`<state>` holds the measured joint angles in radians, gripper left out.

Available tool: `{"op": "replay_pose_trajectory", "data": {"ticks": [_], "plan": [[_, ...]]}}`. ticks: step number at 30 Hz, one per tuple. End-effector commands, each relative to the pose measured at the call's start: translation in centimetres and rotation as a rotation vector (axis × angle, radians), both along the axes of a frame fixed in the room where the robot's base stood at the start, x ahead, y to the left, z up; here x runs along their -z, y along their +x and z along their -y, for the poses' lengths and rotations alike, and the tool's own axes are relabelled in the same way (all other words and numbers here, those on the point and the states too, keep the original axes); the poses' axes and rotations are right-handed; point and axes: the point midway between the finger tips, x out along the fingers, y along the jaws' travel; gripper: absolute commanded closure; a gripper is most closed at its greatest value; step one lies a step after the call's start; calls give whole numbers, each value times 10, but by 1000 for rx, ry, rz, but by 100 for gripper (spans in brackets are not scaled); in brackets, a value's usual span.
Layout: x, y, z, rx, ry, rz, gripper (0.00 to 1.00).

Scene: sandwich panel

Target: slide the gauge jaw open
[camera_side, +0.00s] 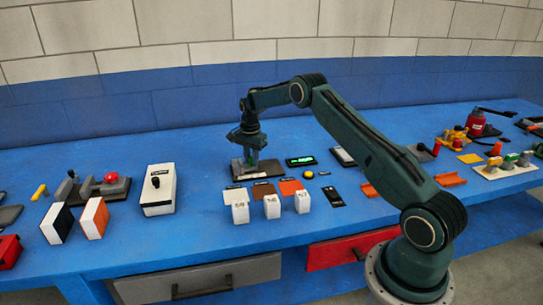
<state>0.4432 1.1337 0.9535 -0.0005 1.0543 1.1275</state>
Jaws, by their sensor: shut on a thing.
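My gripper (251,158) points down over the gauge (265,170), which has a dark base on the blue bench. The fingers are shut on the gauge jaw, low above that base. The jaw itself is mostly hidden by the fingers and too small to make out. How far the jaw stands open cannot be told. A black display with green figures (300,161) lies just right of the gauge; the figures are too small to read.
White blocks (272,206) with coloured cards behind them stand in front of the gauge. A white switch box (158,190) is to the left. A yellow button (308,174) and black plate (333,196) lie to the right. Bench between switch box and gauge is clear.

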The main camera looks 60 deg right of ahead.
Motion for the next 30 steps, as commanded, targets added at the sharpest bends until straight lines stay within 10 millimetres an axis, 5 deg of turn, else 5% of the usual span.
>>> {"op": "replay_pose_trajectory", "data": {"ticks": [12, 23, 24, 30], "plan": [[-1, -49, 49, 3, 0, -1, 100], [-1, -54, 56, 8, -2, -2, 100], [-1, -55, 56, 9, -2, -2, 71], [0, -54, 54, 5, -1, -2, 70]]}}
